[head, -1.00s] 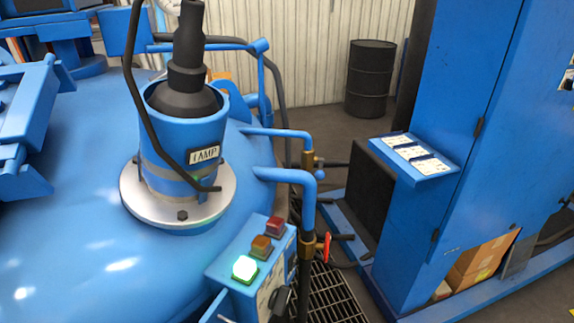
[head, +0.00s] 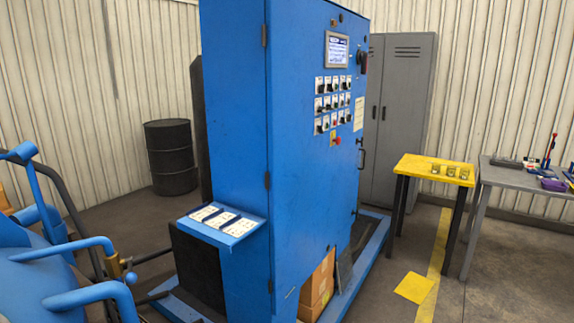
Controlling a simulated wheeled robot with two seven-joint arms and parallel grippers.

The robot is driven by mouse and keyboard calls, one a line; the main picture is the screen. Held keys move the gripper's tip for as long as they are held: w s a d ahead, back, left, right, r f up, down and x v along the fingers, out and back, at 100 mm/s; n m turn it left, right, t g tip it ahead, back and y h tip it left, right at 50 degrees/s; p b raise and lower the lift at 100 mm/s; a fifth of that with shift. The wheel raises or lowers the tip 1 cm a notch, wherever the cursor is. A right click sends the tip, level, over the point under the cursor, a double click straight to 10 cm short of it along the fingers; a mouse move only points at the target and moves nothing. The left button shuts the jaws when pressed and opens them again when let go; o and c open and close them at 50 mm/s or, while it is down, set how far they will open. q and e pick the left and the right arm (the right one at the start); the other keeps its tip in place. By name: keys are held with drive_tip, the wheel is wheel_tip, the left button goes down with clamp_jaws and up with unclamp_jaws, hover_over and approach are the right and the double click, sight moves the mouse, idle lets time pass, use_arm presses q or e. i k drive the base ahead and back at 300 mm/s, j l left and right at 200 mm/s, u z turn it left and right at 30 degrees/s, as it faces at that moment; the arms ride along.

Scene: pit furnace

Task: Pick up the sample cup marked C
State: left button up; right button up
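Three small sample cups stand in a row on a yellow-topped table (head: 412,171) at the right of the head view, beyond the blue cabinet. They are the left cup (head: 436,168), the middle cup (head: 451,170) and the right cup (head: 464,173). They look like small clear or metallic cups; any letters on them are too small to read, so I cannot tell which is marked C. Neither of my grippers shows in this view.
A tall blue control cabinet (head: 305,120) with a small shelf (head: 240,229) stands in the middle. Blue furnace pipes (head: 95,300) are at lower left. A grey workbench (head: 510,178) with tools adjoins the yellow table. Grey lockers (head: 400,110) stand behind. Floor with a yellow patch (head: 414,288) is clear at lower right.

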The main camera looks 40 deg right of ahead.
sight(451, 170)
drive_tip(key=z, duration=0.4)
drive_tip(key=l+z, duration=0.15)
drive_tip(key=z, duration=0.25)
drive_tip(key=l+z, duration=0.1)
drive_tip(key=z, duration=0.25)
drive_tip(key=j+z, duration=0.1)
drive_tip(key=z, duration=0.7)
drive_tip(key=k+j+z, duration=0.1)
drive_tip(key=z, duration=0.25)
drive_tip(key=i+u, duration=0.15)
drive_tip(key=i, duration=2.9)
